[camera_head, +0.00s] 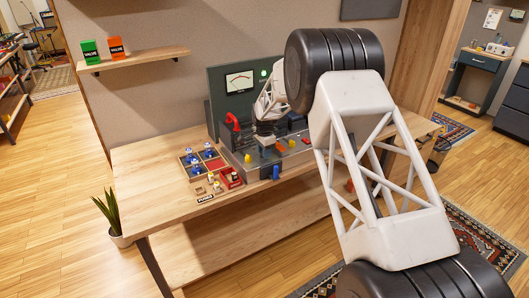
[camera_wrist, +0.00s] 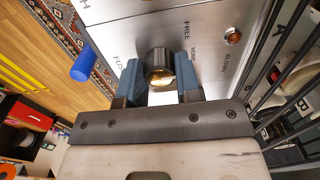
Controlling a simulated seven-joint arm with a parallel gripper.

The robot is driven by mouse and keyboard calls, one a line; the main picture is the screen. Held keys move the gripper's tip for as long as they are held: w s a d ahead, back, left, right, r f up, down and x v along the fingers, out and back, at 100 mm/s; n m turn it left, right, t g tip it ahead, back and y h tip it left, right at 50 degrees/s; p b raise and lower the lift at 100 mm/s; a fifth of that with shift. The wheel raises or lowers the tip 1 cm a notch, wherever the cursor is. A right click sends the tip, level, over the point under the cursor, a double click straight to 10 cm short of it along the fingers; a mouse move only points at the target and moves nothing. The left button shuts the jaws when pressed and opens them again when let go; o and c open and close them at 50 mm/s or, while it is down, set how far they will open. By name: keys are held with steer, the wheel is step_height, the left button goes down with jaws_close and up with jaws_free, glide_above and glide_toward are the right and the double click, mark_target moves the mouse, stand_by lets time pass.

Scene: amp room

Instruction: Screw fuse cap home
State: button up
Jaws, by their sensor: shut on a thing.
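The fuse cap (camera_wrist: 157,58) shows in the wrist view as a dark round cap with a brass-coloured face, at the metal panel (camera_wrist: 195,30) by the partly hidden "FUSE" lettering. My gripper (camera_wrist: 160,80) has its two blue-grey fingers on either side of the cap and is shut on it. How deep the cap sits in the panel is hidden. In the head view my gripper (camera_head: 265,141) is low over the amp's sloping front deck (camera_head: 238,160), and the cap cannot be made out there.
A blue lever (camera_wrist: 86,64) sticks out beside the fingers, and an orange lamp (camera_wrist: 232,36) sits on the panel. In the head view, a compartment tray (camera_head: 187,172) with blue-and-white parts stands left of the amp. The bench's left end (camera_head: 145,180) is clear.

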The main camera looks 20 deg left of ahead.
stand_by(0.4)
steer(key=o, duration=0.9)
steer(key=shift+o, duration=0.2)
steer(key=shift+r, duration=3.9)
